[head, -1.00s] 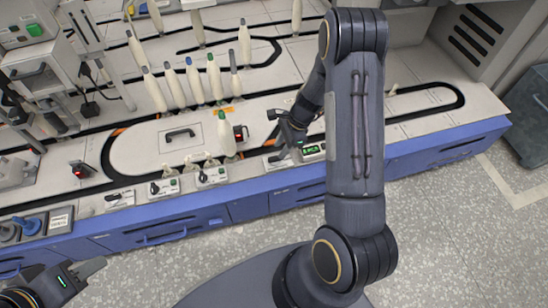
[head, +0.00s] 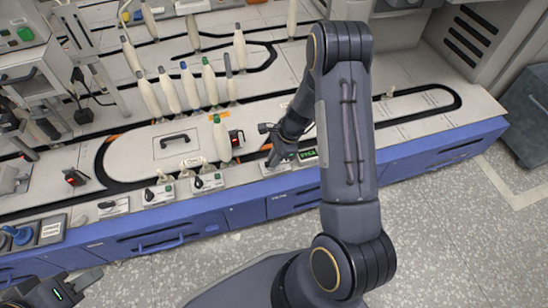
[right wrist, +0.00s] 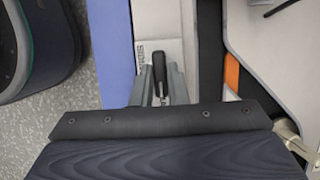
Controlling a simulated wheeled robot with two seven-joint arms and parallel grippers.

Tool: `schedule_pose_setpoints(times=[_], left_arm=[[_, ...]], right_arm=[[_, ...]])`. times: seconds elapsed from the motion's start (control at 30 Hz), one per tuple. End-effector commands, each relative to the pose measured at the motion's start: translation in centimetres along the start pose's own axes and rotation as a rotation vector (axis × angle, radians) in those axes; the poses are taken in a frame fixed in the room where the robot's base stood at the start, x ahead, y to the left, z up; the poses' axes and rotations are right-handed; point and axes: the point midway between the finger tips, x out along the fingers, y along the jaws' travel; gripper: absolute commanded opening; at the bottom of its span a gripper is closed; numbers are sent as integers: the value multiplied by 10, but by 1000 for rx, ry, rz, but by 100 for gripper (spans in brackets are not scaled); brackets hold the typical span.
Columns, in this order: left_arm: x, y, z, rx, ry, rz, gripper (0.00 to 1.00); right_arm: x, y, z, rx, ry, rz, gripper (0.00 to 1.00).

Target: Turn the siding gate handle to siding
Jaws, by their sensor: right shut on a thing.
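The siding gate handle (right wrist: 159,68) is a short black lever on a pale plate (right wrist: 146,22) in the right wrist view. Lettering on the plate beside it appears to read SIDING. My right gripper (right wrist: 160,84) is shut on the lever, one grey finger on each side. In the head view my right gripper (head: 276,160) is at the bench's front edge, beside a small green-lit display (head: 307,155); there the lever is hidden by the gripper. My left gripper (head: 84,281) is at the bottom left, away from the bench and partly cut off; its opening is unclear.
Similar small switch plates (head: 208,182) sit left of my right gripper along the front edge. A bobbin (head: 221,138) stands on the track near a small red-lit box (head: 236,138). Several more bobbins stand behind. Blue drawers (head: 158,238) front the bench.

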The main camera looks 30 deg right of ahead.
Motion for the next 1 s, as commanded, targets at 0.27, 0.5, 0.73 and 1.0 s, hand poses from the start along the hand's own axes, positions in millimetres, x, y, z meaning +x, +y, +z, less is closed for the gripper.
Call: schedule_pose_setpoints(times=[0.27,0.5,0.73,1.0], left_arm=[[-3,1,-2,0,0,0,36],[-12,5,-6,0,0,0,36],[-20,9,-10,0,0,0,36],[-26,12,-13,0,0,0,36]], right_arm=[[-1,-1,0,-36,0,15,0],[-2,-2,0,-163,1,69,0],[-2,-5,1,-355,1,147,0],[0,-7,2,-592,1,245,0]])
